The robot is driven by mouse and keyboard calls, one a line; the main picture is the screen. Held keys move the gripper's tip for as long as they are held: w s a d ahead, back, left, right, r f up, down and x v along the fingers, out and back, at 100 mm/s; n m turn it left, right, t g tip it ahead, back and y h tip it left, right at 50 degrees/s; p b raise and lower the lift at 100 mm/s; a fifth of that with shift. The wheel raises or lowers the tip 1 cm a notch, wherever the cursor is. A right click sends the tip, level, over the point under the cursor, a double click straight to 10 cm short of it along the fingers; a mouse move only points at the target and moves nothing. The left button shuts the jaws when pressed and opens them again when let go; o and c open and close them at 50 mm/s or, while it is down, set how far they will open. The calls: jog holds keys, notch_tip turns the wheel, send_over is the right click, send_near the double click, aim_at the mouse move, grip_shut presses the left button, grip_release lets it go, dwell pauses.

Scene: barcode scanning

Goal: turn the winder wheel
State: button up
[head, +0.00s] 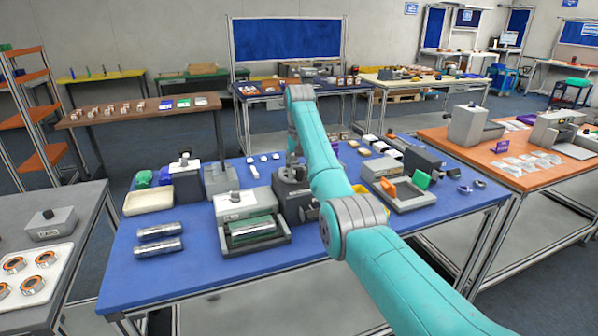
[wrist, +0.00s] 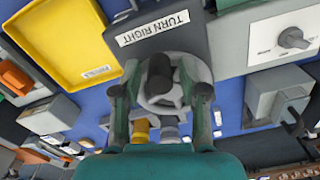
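The winder wheel (wrist: 190,72) is a grey round wheel with a dark upright knob (wrist: 160,72), in the middle of the wrist view. It sits against a dark grey housing (wrist: 205,40) labelled "TURN RIGHT". I cannot tell whether either finger touches the wheel. In the head view the dark grey winder unit (head: 291,190) stands mid-table, partly behind my arm, and the fingers are hard to make out.
The blue table (head: 200,275) is crowded. A yellow tray (wrist: 60,45) lies beside the winder housing. A grey box with a knob (wrist: 270,40) stands on its other side. A grey and green device (head: 250,222) and two metal cylinders (head: 158,240) are left of my arm. The table's front left is clear.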

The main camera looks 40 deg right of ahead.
aim_at(283, 176)
grip_shut()
jog(key=shift+a, duration=0.1)
jog(key=m, duration=0.2)
jog(key=a+m, duration=0.1)
jog(key=shift+w, duration=0.25)
jog(key=m, duration=0.1)
jog(key=a+m, duration=0.1)
jog(key=m, duration=0.1)
jog(key=shift+w, duration=0.35)
jog(key=m, duration=0.1)
jog(key=w+m, duration=0.1)
jog(key=m, duration=0.2)
jog(key=shift+w+a+m, duration=0.2)
jog(key=shift+a+m, duration=0.2)
jog(key=shift+w+a+m, duration=0.1)
jog(key=shift+w+m, duration=0.3)
jog(key=shift+m, duration=0.75)
jog(key=shift+w+m, duration=0.4)
jog(key=shift+m, duration=0.75)
